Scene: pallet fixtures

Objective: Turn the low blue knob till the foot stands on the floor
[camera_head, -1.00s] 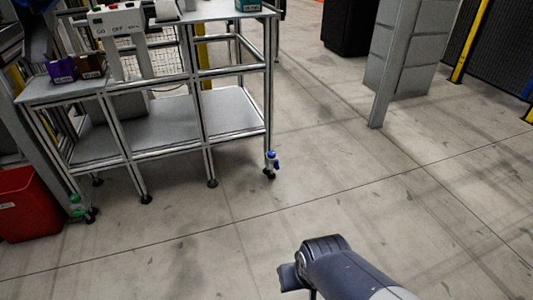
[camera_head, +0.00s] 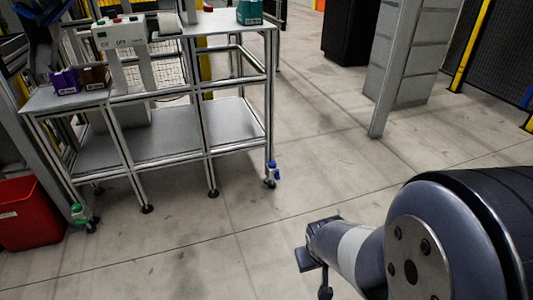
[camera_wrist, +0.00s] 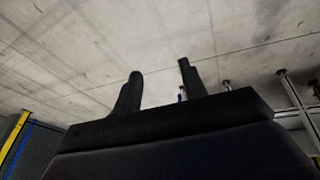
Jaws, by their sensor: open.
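The low blue knob (camera_head: 272,166) is on the right front leg of a metal frame bench, just above its dark foot (camera_head: 270,184). Whether the foot touches the floor is too small to tell.
The bench (camera_head: 155,146) carries a control box (camera_head: 122,36) and small cartons. A grey post (camera_head: 388,80) stands at the back right. The floor between is clear.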

